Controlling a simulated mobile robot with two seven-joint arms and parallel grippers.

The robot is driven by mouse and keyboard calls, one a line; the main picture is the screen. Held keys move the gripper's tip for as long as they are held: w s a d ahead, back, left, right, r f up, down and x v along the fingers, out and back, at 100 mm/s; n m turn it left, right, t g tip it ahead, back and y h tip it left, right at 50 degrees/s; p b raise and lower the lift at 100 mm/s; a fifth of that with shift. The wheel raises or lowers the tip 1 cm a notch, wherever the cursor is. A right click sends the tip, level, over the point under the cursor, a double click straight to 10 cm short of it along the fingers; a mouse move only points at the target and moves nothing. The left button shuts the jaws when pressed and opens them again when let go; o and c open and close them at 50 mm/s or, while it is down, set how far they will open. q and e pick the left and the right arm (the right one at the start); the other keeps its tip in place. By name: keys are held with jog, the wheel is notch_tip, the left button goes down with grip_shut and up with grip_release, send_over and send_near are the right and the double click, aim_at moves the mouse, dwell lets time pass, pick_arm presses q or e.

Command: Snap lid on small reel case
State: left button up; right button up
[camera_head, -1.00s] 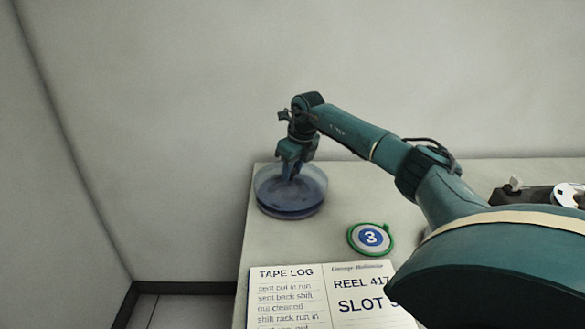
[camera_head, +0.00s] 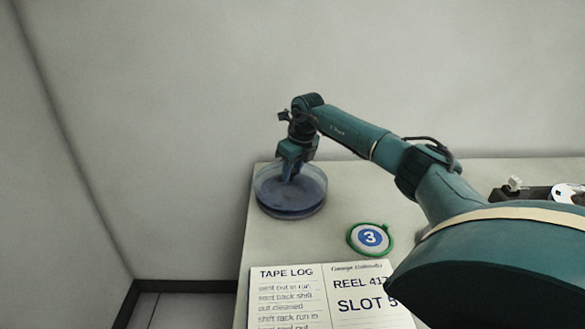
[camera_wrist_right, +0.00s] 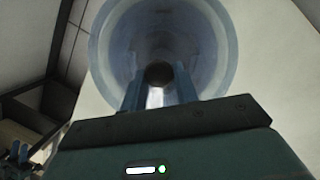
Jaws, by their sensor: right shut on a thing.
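The small round reel case (camera_head: 290,211) stands at the far left corner of the table, with a dark blue lower part. A clear, bluish lid (camera_head: 263,184) shows over it; I cannot tell whether its rim is seated all round. My right gripper (camera_head: 290,174) points down at the middle of the lid. In the right wrist view the gripper (camera_wrist_right: 158,90) has its two fingers on either side of a dark round knob (camera_wrist_right: 158,73) at the centre of the clear lid (camera_wrist_right: 106,52). It is shut on the lid there. My left gripper is not in view.
A round green-edged badge marked 3 (camera_head: 370,238) lies right of the case. An open tape log book (camera_head: 325,297) lies at the front. A dark device with a white disc (camera_head: 565,193) is at the far right. The table's left edge is close to the case.

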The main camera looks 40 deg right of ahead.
aim_at(292, 180)
jog(key=shift+s+b+x, duration=0.2)
jog(key=shift+b+x, duration=0.25)
jog(key=shift+x, duration=0.45)
dwell(0.4)
jog(key=shift+f, duration=0.1)
dwell(0.7)
jog(key=shift+x, duration=0.8)
jog(key=o, duration=1)
jog(key=shift+s, duration=0.2)
jog(key=shift+c, duration=1.2)
